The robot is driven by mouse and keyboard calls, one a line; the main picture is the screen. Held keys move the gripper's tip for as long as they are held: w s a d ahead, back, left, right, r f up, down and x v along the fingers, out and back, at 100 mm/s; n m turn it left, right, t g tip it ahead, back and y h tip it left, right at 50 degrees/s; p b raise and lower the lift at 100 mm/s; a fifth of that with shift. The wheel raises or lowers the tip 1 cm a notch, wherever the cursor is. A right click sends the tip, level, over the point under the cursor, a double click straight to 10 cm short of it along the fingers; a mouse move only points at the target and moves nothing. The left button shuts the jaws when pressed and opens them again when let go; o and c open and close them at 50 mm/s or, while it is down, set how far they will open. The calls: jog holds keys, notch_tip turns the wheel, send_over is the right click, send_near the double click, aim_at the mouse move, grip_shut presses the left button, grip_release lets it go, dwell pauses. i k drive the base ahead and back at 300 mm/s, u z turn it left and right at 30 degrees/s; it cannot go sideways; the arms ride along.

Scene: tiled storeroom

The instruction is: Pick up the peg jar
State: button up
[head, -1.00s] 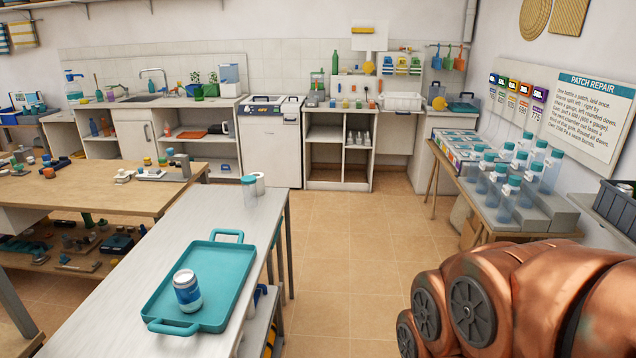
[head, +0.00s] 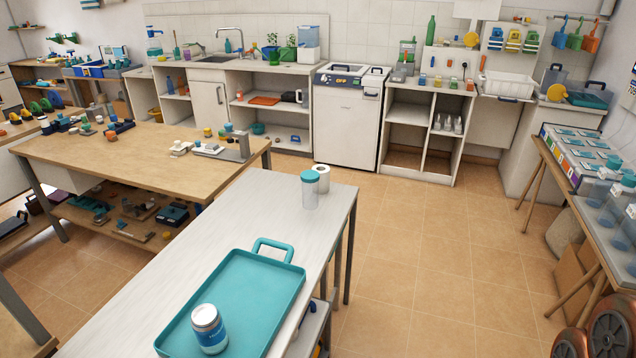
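Two jars stand on the long pale table (head: 225,215) in front of me, and I cannot tell for sure which is the peg jar. One is a small jar (head: 210,330) with a silvery lid and a blue and white label, upright on the near part of a teal tray (head: 268,298). The other is a clear, taller jar (head: 310,192) with a teal lid, upright near the table's far end; its contents are too small to tell.
A white roll (head: 322,178) stands right behind the clear jar. A wooden workbench (head: 130,160) with small parts is at left. Several teal-lidded clear containers (head: 620,215) stand on the right side table. Tiled floor (head: 430,250) is open between.

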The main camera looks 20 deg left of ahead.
aim_at(310, 192)
jog(key=u, duration=0.5)
jog(key=i, duration=0.8)
jog(key=u, duration=1.05)
jog(key=i, duration=0.3)
jog(key=u, duration=0.4)
